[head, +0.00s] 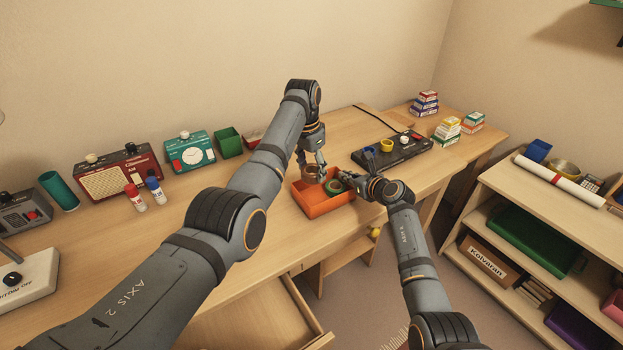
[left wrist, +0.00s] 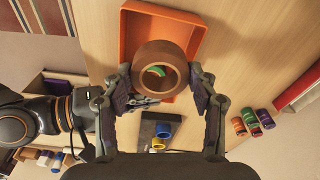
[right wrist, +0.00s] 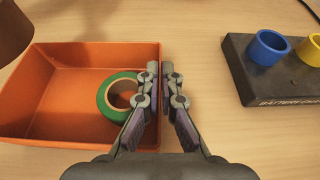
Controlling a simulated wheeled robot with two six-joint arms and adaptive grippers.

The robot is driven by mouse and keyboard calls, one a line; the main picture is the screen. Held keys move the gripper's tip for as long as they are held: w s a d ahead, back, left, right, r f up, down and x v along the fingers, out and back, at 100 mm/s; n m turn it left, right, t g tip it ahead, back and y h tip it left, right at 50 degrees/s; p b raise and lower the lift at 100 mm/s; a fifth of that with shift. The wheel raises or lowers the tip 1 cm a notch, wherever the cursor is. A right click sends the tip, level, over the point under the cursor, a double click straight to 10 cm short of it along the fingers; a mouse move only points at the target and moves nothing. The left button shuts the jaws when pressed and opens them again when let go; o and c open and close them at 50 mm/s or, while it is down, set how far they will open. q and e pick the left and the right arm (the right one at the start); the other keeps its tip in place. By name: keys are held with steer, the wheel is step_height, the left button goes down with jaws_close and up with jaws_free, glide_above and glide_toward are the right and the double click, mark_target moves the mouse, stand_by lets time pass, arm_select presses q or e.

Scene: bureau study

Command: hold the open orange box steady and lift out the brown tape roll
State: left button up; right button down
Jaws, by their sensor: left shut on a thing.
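The brown tape roll (head: 311,174) is pinched between the fingers of my left gripper (head: 312,166). In the left wrist view the roll (left wrist: 161,51) sits between both fingertips, above the orange box (left wrist: 133,30). The roll's edge also shows at the top left of the right wrist view (right wrist: 12,32). The open orange box (head: 318,208) stands on the desk. A green tape roll (right wrist: 106,99) lies inside it on the right. My right gripper (right wrist: 160,85) has its fingers either side of the box's right wall, closed against it.
A black battery tray (head: 410,151) with blue and yellow rings lies behind and right of the box. Small boxes stand at the far right. An open drawer (head: 250,318) is below the desk.

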steer(key=c, duration=1.4)
jaws_free()
steer(key=shift+c, duration=0.2)
steer(key=v, duration=1.2)
steer(key=shift+f, duration=0.1)
